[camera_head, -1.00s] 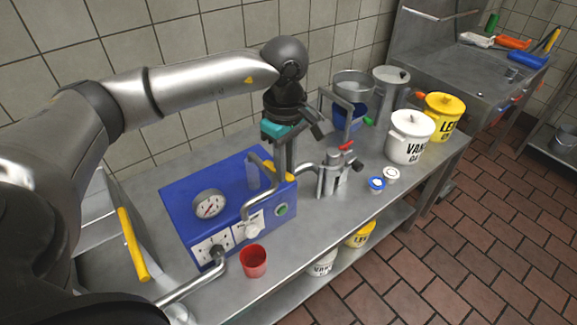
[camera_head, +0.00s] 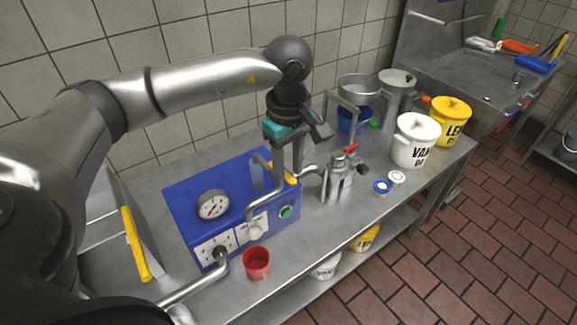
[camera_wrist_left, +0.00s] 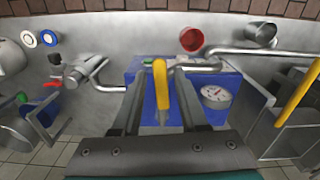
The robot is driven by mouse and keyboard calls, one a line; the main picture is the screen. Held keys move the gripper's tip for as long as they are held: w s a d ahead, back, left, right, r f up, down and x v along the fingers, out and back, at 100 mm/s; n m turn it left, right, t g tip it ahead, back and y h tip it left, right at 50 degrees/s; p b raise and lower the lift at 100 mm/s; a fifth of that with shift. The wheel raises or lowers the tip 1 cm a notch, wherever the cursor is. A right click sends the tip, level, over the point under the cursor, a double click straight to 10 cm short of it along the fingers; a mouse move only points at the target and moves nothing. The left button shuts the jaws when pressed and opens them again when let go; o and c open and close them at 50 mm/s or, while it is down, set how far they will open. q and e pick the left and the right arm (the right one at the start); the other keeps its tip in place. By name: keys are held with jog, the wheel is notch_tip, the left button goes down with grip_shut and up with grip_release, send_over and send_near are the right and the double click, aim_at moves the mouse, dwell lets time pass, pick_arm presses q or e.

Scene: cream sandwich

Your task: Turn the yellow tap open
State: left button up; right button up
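The yellow tap (camera_head: 289,178) is a narrow yellow lever at the back right of the blue machine (camera_head: 181,201), partly hidden behind my left gripper in the head view. My left gripper (camera_head: 287,168) points down at the lever from above. In the left wrist view, the yellow tap (camera_wrist_left: 161,84) stands between the two fingers of my left gripper (camera_wrist_left: 160,78). Gaps show on both sides of the lever, so the gripper is open around it and not closed on it. My right gripper is not in view.
A bent metal pipe (camera_head: 272,203) runs close beside my left gripper. A metal device with a red lever (camera_head: 338,180) stands just right of it. A red cup (camera_head: 256,264) sits near the table's front edge. White (camera_head: 413,150) and yellow (camera_head: 450,128) pots stand at the right.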

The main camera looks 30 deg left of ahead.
aim_at(288, 177)
pick_arm(q)
jog(key=shift+o, duration=0.5)
notch_tip(288, 177, up, 15)
jog(key=p, duration=0.1)
dwell(0.6)
